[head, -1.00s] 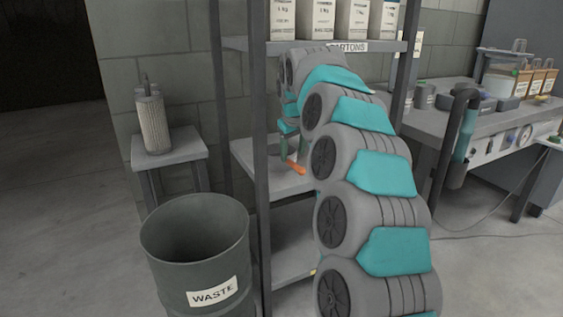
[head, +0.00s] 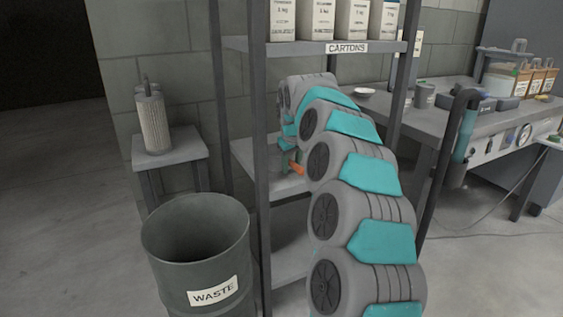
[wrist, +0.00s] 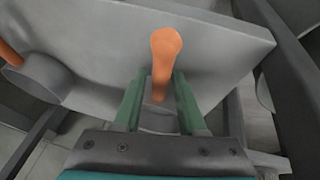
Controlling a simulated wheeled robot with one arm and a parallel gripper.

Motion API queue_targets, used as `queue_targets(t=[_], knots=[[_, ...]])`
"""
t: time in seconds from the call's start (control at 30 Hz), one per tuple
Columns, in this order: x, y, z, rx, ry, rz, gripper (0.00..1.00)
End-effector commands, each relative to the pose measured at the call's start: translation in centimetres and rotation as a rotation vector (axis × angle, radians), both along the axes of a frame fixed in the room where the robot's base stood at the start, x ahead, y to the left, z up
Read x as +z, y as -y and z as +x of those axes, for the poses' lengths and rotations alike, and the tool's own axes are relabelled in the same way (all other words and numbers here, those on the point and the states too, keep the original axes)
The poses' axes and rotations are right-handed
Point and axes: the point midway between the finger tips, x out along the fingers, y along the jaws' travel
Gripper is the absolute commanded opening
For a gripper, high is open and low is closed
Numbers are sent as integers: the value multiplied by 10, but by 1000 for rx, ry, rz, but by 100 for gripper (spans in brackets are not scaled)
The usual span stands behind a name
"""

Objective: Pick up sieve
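An orange handle (wrist: 164,60) stands out from a grey shelf board in the wrist view. Its lower end runs down between my gripper's green fingers (wrist: 160,88). Gaps show on both sides of it, so the fingers look open around it, not closed on it. A second orange handle (wrist: 10,54) joins a grey round body (wrist: 42,76) at the left. I cannot tell for certain which of these is the sieve. In the head view an orange piece (head: 297,168) shows at the shelf beside my gripper (head: 289,160), which my arm mostly hides.
The rack's dark posts (head: 262,150) stand close to my arm. An upper shelf (head: 240,44) with cartons (head: 317,18) is above. A waste drum (head: 195,235) and a small stool (head: 170,150) stand left. A cluttered bench (head: 430,122) is at the right.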

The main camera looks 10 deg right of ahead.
Motion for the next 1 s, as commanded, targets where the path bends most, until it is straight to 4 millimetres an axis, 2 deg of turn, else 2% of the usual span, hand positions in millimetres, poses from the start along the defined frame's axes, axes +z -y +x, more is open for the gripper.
queue_targets(t=[0.07,0.33,1.0], knots=[[0,0,0,0,0,0,30],[0,0,0,0,0,0,0],[1,0,0,0,0,0,0]])
